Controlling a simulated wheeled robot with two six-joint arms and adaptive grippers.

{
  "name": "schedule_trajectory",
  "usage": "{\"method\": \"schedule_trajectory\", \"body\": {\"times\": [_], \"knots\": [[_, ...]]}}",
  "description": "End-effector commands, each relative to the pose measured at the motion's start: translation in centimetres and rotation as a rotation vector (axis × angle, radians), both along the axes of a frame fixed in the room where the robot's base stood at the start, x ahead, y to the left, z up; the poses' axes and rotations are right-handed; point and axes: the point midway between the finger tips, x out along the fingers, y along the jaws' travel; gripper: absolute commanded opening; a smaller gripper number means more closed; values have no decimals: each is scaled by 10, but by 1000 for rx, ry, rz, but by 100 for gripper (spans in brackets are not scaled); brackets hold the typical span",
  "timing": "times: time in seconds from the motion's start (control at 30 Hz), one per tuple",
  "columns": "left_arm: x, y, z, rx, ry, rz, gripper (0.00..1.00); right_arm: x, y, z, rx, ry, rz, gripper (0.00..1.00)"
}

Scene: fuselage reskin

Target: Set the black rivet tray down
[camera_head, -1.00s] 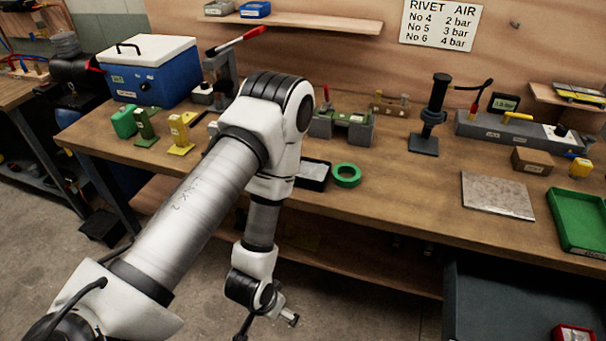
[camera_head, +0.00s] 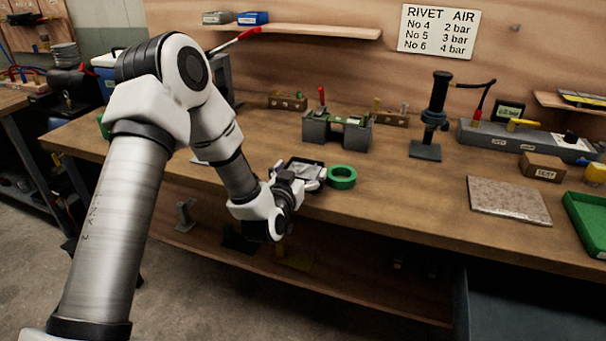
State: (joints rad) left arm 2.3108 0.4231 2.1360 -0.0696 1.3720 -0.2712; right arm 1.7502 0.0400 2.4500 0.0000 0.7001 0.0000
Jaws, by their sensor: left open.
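The black rivet tray (camera_head: 306,161) lies on the wooden bench, just left of a green tape ring (camera_head: 342,177). My left gripper (camera_head: 298,176) is at the tray's near side, its jaws open, and it overlaps part of the tray in the picture. The wrist hides the tray's near left part, so I cannot tell whether the fingers touch it. My right gripper is not in view.
A grey clamp fixture (camera_head: 337,130) stands behind the tray. A black upright tool (camera_head: 432,115), a speckled plate (camera_head: 508,200) and a green tray (camera_head: 588,224) are to the right. The bench between the tape ring and the plate is clear.

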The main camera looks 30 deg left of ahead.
Motion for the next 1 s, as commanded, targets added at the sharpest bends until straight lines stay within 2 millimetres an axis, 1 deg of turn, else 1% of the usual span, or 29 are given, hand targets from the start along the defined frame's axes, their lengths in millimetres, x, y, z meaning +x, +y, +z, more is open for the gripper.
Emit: {"method": "schedule_trajectory", "body": {"times": [0.13,0.17,0.2,0.27,0.3,0.37,0.4,0.67,0.8,0.97,1.0], "knots": [[0,0,0,0,1,0,100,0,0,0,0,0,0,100],[0,0,0,0,1,0,93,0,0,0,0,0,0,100],[0,0,-1,0,1,0,79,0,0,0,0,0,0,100],[0,0,-1,0,1,0,57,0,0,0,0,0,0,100],[0,0,-1,0,1,0,51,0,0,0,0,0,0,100],[0,0,0,0,0,0,50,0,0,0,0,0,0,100],[0,0,0,0,1,0,44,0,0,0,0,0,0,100],[0,0,3,0,0,0,44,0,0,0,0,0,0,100],[0,0,15,0,-1,0,44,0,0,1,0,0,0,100],[0,0,39,-1,-3,0,44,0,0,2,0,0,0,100],[-9,3,36,-4,2,3,44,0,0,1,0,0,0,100]]}}
